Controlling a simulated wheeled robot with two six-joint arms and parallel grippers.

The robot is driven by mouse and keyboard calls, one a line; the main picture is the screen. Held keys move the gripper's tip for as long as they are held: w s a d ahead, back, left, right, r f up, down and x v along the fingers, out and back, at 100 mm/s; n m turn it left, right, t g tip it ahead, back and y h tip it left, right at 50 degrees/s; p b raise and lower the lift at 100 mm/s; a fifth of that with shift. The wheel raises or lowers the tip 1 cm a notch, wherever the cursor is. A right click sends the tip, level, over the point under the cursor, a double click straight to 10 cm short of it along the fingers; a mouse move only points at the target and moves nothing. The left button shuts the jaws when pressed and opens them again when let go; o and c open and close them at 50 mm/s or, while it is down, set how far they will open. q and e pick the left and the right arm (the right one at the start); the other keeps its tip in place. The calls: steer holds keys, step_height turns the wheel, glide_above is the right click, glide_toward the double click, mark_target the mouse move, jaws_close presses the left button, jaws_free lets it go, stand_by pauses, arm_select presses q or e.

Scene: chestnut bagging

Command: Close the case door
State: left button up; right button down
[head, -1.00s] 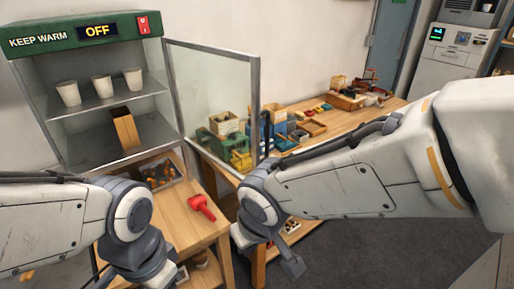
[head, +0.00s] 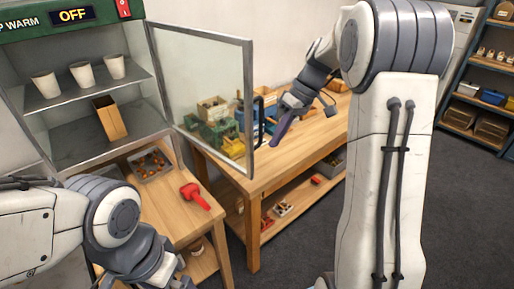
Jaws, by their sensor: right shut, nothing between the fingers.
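The keep-warm case (head: 72,15) stands at the left with its glass door (head: 205,80) swung wide open to the right. The door's dark handle (head: 259,122) is on its free edge. My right gripper (head: 280,138) is shut and empty, just right of the handle, with a small gap seen between them. Inside the case, three white cups (head: 82,75) stand on the upper shelf and a brown paper bag (head: 110,117) stands on the lower one. My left gripper (head: 182,284) is low at the bottom edge, mostly cut off, so its jaws cannot be read.
A small wooden table below the case holds a tray of chestnuts (head: 151,165) and a red scoop (head: 195,196). A wooden workbench (head: 305,140) with bins and tools stands behind the door. A shelf rack (head: 480,95) is at the far right. Grey floor is open between.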

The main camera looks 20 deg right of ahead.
steer(key=w+d+r+n+y, duration=0.2)
steer(key=d+r, duration=0.1)
steer(key=d, duration=0.2)
steer(key=s+a+f+p, duration=0.1)
steer(key=a+f+p, duration=0.4)
steer(key=a+f, duration=0.2)
steer(key=shift+a+f+t, duration=0.15)
steer(key=shift+a+t, duration=0.15)
steer(key=shift+a, duration=0.7)
